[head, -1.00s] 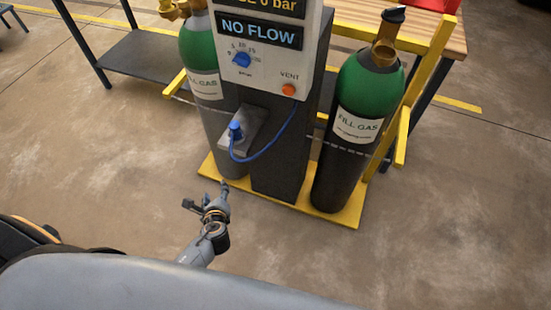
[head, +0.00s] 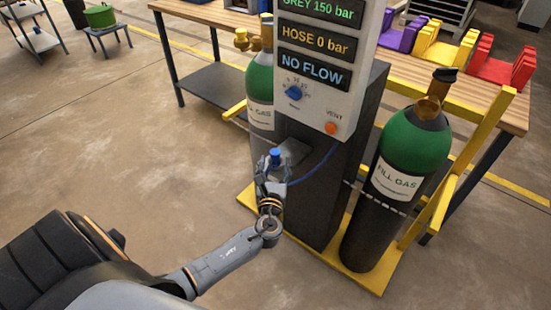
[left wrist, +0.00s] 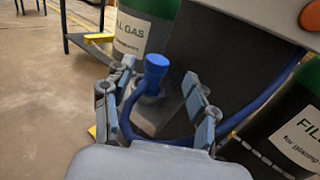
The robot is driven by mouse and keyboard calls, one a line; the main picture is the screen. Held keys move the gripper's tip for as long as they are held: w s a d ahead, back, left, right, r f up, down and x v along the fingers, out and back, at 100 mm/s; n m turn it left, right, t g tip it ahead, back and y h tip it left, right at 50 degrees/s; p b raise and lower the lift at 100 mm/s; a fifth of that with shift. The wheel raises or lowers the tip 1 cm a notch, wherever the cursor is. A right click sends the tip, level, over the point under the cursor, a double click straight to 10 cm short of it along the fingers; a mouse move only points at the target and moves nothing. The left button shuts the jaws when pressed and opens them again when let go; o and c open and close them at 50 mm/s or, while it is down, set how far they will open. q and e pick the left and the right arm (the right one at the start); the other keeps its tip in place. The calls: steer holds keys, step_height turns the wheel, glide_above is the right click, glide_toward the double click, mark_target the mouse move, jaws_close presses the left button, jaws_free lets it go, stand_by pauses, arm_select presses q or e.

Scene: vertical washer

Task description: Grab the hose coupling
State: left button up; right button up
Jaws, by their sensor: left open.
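The blue hose coupling (head: 275,154) stands upright on a grey bracket (head: 296,152) at the front of the dark column. It also shows in the left wrist view (left wrist: 155,70), with its blue hose (left wrist: 255,104) looping to the right. My left gripper (head: 270,180) is open and just in front of the coupling. In the left wrist view its two fingers (left wrist: 160,84) flank the coupling, with a gap on each side. I cannot tell how deep the coupling lies between them. My right gripper is out of view.
A control panel (head: 315,62) with a blue knob (head: 294,92) and an orange vent button (head: 331,128) is above the bracket. Green gas cylinders (head: 416,142) stand on both sides on a yellow base (head: 368,280). The floor at left is open.

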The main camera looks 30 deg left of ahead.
mark_target(275, 156)
arm_select(q)
steer(key=x, duration=0.5)
steer(key=shift+a+r, duration=0.1)
steer(key=shift+a, duration=0.2)
jaws_close()
